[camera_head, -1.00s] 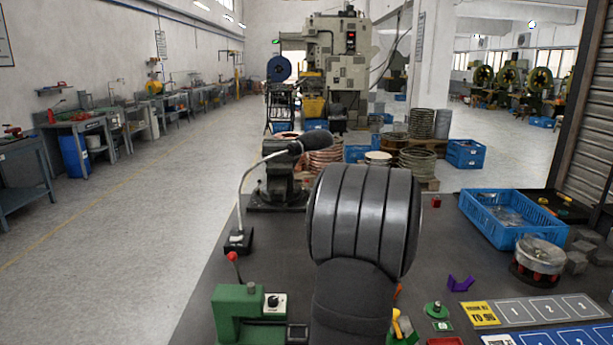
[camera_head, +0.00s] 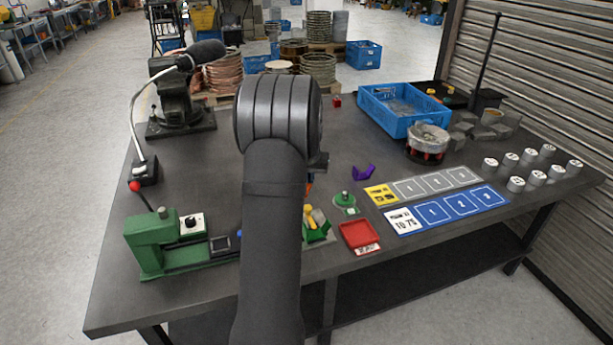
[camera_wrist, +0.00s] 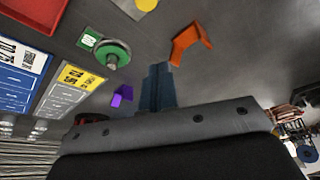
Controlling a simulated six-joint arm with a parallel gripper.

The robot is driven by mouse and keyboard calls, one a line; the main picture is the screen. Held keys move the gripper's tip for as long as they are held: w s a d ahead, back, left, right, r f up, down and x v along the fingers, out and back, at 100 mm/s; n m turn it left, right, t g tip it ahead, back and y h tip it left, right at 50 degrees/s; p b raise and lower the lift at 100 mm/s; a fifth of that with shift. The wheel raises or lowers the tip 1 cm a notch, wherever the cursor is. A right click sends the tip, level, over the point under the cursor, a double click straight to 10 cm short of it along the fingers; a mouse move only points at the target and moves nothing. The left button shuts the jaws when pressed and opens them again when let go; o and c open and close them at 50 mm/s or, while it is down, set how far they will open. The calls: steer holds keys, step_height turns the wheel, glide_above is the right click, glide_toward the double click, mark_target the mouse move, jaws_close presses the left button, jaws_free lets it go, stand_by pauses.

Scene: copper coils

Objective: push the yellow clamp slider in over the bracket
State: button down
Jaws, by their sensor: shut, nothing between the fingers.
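A green clamp fixture (camera_head: 318,232) with a yellow part, likely the clamp slider (camera_head: 317,216), stands near the table's front edge, partly hidden by my arm in the head view. A yellow part (camera_wrist: 147,4) is cut off at the top of the wrist view. An orange angled bracket (camera_wrist: 190,46) lies just beyond my fingertips, to their right; only a sliver shows in the head view. A purple bracket (camera_head: 363,172) lies farther right on the table, also seen in the wrist view (camera_wrist: 122,95). My gripper (camera_wrist: 160,70) is shut and empty; my arm hides its fingertips in the head view.
A green round piece with a knob (camera_head: 345,203) and a red tray (camera_head: 360,235) stand right of the fixture. A green press (camera_head: 160,245) is left of my arm. A blue crate (camera_head: 400,110) stands at the back. The table's middle right holds marked strips.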

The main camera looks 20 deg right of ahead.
steer(key=x, duration=0.7)
steer(key=shift+f, duration=0.15)
steer(key=shift+s+a, duration=0.25)
steer(key=shift+s, duration=0.3)
steer(key=shift+s+a, duration=0.3)
steer(key=shift+s, duration=0.3)
steer(key=shift+s+a+f, duration=0.1)
steer(key=shift+s+a, duration=0.25)
steer(key=shift+s, duration=0.35)
steer(key=shift+s, duration=1.55)
steer(key=shift+w, duration=0.1)
